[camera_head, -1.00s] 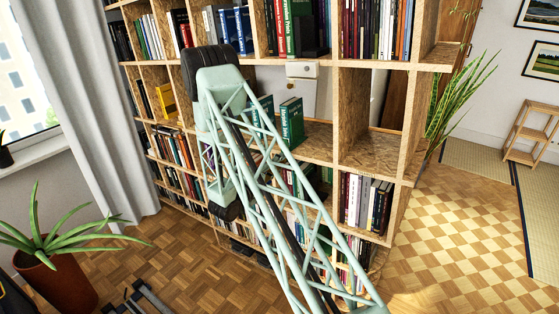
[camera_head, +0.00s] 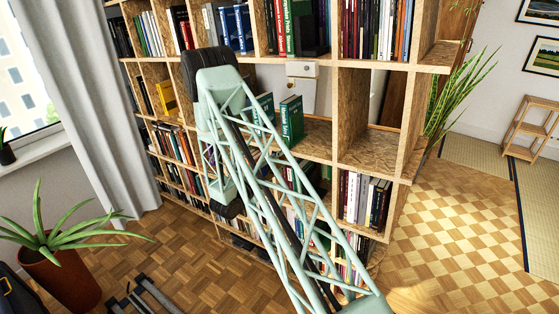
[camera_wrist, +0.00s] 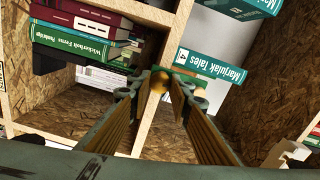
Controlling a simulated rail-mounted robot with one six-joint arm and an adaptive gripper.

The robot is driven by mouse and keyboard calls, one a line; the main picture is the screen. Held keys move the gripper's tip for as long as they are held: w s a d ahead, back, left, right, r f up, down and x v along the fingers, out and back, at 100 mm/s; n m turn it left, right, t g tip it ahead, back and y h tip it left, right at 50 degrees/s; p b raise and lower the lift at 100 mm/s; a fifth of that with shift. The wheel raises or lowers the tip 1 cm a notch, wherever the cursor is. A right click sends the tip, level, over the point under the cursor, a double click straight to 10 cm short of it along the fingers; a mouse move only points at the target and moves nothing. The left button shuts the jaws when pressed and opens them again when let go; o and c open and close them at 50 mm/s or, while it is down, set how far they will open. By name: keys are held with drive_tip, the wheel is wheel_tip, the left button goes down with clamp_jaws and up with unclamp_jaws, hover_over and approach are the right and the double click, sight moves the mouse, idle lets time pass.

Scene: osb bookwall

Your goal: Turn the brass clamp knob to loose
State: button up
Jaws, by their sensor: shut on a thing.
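The brass clamp knob (camera_wrist: 160,80) is a small round golden piece in the upper middle of the wrist view. My gripper (camera_wrist: 163,90) reaches up to it with one finger on each side, and the fingertips are closed on it. The fingers cover parts of the knob, so its turned position cannot be read. A small green part (camera_wrist: 190,75) shows just behind the right fingertip; I cannot tell whether it belongs to the clamp. In the head view my arm hides the gripper and the knob.
The teal book "Marjulak Tales" (camera_wrist: 210,66) is close on the right. Wooden shelf boards (camera_wrist: 163,125) surround the gripper. In the head view, green books (camera_head: 291,120) stand right of my arm, beside an empty compartment (camera_head: 370,150).

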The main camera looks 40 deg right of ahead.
drive_tip(key=o, duration=0.9)
drive_tip(key=shift+a, duration=0.1)
drive_tip(key=shift+v, duration=5.9)
drive_tip(key=shift+s, duration=0.1)
